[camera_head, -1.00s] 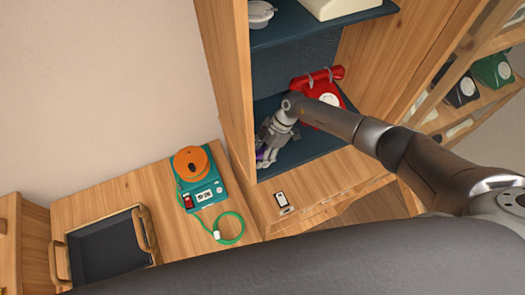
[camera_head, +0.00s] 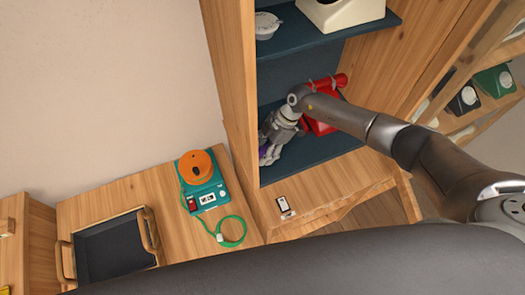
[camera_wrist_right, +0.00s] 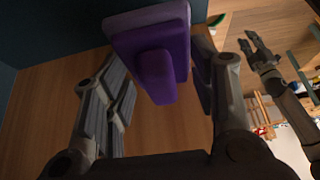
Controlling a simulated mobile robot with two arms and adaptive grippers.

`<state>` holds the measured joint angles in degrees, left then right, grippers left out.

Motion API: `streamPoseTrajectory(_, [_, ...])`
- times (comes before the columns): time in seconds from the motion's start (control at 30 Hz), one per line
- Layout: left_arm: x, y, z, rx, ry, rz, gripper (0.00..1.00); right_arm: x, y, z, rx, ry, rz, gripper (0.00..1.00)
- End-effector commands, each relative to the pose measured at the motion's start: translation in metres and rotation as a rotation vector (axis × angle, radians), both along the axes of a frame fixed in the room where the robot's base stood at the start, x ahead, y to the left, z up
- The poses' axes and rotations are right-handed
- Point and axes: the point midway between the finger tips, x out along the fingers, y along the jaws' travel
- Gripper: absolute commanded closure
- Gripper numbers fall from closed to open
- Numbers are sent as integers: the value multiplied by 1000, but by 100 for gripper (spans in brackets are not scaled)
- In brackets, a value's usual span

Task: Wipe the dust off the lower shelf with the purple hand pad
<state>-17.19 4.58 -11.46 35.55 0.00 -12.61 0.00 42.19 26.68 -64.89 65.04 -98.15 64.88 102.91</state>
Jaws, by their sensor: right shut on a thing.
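The purple hand pad (camera_wrist_right: 165,68) is held in my right gripper (camera_head: 266,150), its handle between the fingers in the right wrist view. In the head view only a bit of purple (camera_head: 265,153) shows at the fingers. My right gripper is shut on the pad, inside the cabinet at the left end of the lower shelf (camera_head: 318,150), close to the left side wall. Whether the pad touches the shelf is hidden. I cannot make out dust. My left gripper (camera_wrist_right: 246,40) shows small in the right wrist view, its fingers apart and empty.
A red dial phone (camera_head: 325,120) stands on the lower shelf, partly hidden behind my right arm. The upper shelf (camera_head: 300,38) holds a cream phone (camera_head: 345,12). A teal and orange device (camera_head: 198,180) sits left, outside the cabinet.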

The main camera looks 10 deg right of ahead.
Motion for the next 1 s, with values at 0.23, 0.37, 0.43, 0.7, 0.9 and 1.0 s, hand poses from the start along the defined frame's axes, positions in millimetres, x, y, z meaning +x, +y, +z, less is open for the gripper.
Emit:
streamPoseTrajectory(0.23, [0,0,0,0,0,0,67,1,0,6,1,-2,2,77])
streamPoseTrajectory(0.37, [0,0,0,0,0,0,67,1,0,18,1,-4,3,77])
streamPoseTrajectory(0.43, [0,0,0,0,0,0,67,1,0,24,1,-4,1,77])
streamPoseTrajectory(0.7, [0,0,0,0,0,0,67,0,0,30,0,0,1,77])
streamPoseTrajectory(0.9, [0,0,0,0,0,0,67,0,0,30,0,-1,0,77])
streamPoseTrajectory(1.0, [0,0,0,0,1,0,67,0,0,30,0,-1,0,77])
